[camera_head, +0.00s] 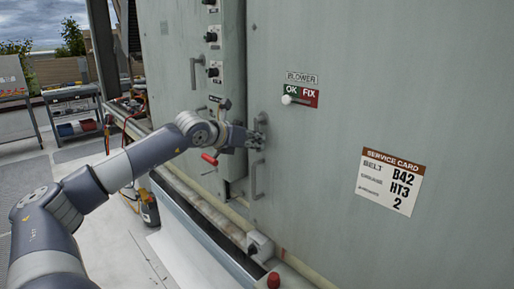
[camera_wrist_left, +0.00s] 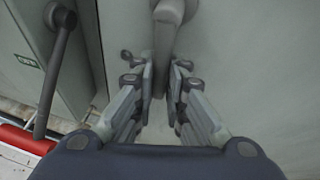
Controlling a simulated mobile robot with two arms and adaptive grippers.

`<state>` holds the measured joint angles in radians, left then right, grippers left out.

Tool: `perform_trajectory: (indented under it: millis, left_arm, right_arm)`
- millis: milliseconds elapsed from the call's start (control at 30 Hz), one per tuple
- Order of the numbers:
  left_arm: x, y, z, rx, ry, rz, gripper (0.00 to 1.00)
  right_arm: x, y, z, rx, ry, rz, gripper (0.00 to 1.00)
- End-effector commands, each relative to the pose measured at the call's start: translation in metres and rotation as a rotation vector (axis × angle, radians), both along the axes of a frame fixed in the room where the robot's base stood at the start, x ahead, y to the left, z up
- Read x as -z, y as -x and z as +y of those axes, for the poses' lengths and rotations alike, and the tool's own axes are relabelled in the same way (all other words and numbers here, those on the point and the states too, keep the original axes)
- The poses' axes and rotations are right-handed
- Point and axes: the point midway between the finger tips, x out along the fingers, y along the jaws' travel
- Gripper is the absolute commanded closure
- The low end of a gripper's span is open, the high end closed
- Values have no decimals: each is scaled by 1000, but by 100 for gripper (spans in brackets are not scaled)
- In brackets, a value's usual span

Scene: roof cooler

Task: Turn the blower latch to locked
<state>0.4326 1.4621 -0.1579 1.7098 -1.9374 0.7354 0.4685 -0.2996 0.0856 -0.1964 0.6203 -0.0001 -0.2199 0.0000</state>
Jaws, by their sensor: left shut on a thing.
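The blower latch (camera_head: 262,119) is a grey handle on the large pale green panel, below and left of the BLOWER label (camera_head: 301,78). My left gripper (camera_head: 253,138) is at it, and its fingers hide part of the latch in the head view. In the left wrist view the latch (camera_wrist_left: 168,32) runs down between the two fingers of my left gripper (camera_wrist_left: 164,82), which are shut on it. The latch hangs roughly straight down in that view. My right gripper is not in view.
A grey pull handle (camera_head: 257,180) sits just below the latch. A red-gripped lever (camera_head: 210,160) is close to my left wrist; its grey bar (camera_wrist_left: 50,85) shows in the wrist view. A white knob (camera_head: 286,99) sits by the OK/FIX plate. A service card (camera_head: 390,181) is at right.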

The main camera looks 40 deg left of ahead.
Motion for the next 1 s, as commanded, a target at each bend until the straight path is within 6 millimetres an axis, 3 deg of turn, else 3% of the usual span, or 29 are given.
perform_trajectory:
  millis: [233, 800, 833, 900, 1000]
  left_arm:
    - [3, 0, 4, 2, -90, -5, 100]
    - [2, -1, 6, 1, -117, -6, 100]
    - [2, -1, 6, 1, -117, -6, 83]
    - [2, -1, 6, 1, -117, -6, 67]
    - [2, -1, 6, 1, -117, -7, 67]
  right_arm:
    - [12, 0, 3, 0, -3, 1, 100]
    - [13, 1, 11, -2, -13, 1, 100]
    - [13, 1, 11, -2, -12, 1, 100]
    - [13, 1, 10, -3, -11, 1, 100]
    - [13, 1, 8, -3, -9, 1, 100]
